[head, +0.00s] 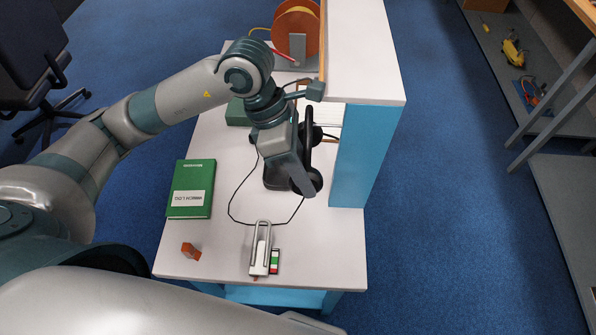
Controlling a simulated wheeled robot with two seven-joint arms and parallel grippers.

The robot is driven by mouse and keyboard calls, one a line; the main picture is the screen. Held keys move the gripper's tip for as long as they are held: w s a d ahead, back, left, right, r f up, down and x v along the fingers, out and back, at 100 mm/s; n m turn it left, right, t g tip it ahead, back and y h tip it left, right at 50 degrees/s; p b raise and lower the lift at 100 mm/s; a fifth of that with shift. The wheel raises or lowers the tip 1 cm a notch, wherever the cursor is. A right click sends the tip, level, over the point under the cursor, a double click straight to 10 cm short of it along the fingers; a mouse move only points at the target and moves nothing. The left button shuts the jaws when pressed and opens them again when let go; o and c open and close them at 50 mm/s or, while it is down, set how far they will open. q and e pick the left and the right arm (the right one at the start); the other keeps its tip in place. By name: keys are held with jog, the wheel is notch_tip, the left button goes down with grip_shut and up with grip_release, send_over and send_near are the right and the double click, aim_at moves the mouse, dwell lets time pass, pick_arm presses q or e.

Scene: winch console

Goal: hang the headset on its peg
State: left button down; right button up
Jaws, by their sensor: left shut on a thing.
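The black headset (309,125) is in the head view at the middle of the desk, with its band upright and a round ear cup (307,183) at its near end. My left gripper (303,180) reaches over the desk from the left and is shut on the headset, covering part of it. A thin black cord (230,205) loops across the desk top below it. I cannot make out the peg for certain; the arm and wrist hide part of the area by the tall cabinet. My right gripper is not in view.
A white-topped blue cabinet (362,160) stands close to the right of the gripper. An orange reel (297,28) stands behind.

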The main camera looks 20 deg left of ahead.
pick_arm(q)
jog(key=shift+w+d, duration=0.1)
jog(key=shift+d, duration=0.35)
jog(key=shift+d+f+b, duration=0.15)
jog(key=shift+f+b, duration=0.15)
jog(key=shift+w+d+f+b, duration=0.2)
jog(key=shift+d+f+b, duration=0.2)
jog(key=shift+b, duration=0.45)
jog(key=c, duration=1.4)
grip_release()
jog(key=shift+r, duration=0.1)
